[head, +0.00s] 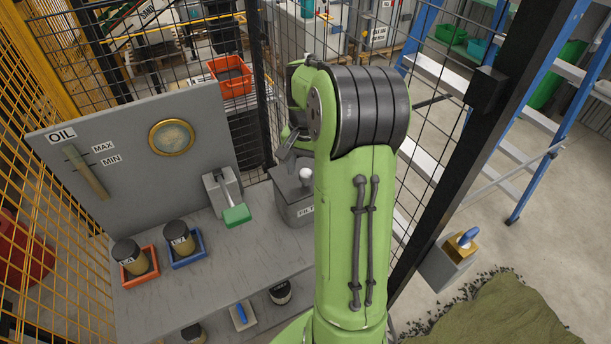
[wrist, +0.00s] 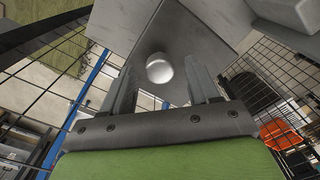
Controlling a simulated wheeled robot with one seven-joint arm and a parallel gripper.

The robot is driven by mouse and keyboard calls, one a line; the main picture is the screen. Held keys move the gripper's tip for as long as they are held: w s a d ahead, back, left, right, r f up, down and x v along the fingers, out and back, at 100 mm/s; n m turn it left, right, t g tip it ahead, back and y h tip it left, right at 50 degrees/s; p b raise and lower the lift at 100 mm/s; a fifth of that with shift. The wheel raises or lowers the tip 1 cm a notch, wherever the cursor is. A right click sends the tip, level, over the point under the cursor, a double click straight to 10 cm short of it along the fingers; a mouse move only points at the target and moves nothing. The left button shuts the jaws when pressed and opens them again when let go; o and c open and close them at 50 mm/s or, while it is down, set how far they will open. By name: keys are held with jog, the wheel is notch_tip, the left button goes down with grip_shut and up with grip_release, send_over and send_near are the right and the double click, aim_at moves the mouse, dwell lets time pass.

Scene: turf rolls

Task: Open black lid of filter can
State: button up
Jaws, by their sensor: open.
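The filter can (head: 294,213) is a grey box on the right end of the bench, with a label partly hidden by my arm. Its lid (head: 287,183) looks dark grey and lies on top, with a round white knob (head: 305,174). My gripper (head: 288,148) is above the can, largely hidden by my green arm in the head view. In the wrist view, my gripper (wrist: 162,64) is open, with its two grey fingers apart. The white knob (wrist: 159,68) appears between the fingers. I cannot tell whether either finger touches it.
A green-handled grey fixture (head: 228,200) stands left of the can. Two dark-topped jars sit in a red tray (head: 139,281) and a blue tray (head: 187,262). An upright OIL panel (head: 130,150) backs the bench (head: 215,262). Black mesh fencing is close behind and right.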

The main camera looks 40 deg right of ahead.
notch_tip(320, 180, down, 2)
jog(key=shift+f, duration=0.15)
grip_shut()
dwell(0.3)
